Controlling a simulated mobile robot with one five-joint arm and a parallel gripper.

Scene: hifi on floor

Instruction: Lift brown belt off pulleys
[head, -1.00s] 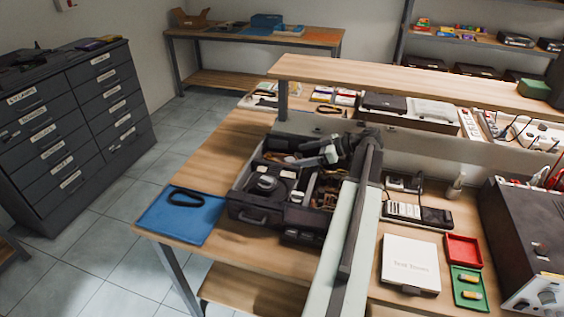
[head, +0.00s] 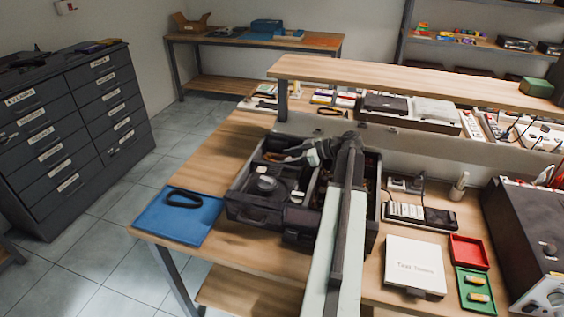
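An opened dark hifi unit (head: 252,213) sits on the wooden workbench, with round dark pulley-like parts (head: 266,185) showing in its left half. My arm crosses over its right half and hides much of the inside. My gripper (head: 290,152) is at the back of the unit, left of the arm's end, over or just inside its rear edge; its height is unclear. Its fingers are small and dark, so I cannot tell whether it is open or holds anything. I cannot make out the brown belt clearly; a little brown shows inside, right of my arm.
A dark loop (head: 183,198) lies on a blue mat (head: 166,222) left of the unit. On the right are a white box (head: 415,266), a red tray (head: 468,252), a green tray (head: 476,290) and a remote (head: 420,215). A raised wooden shelf (head: 420,85) runs behind.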

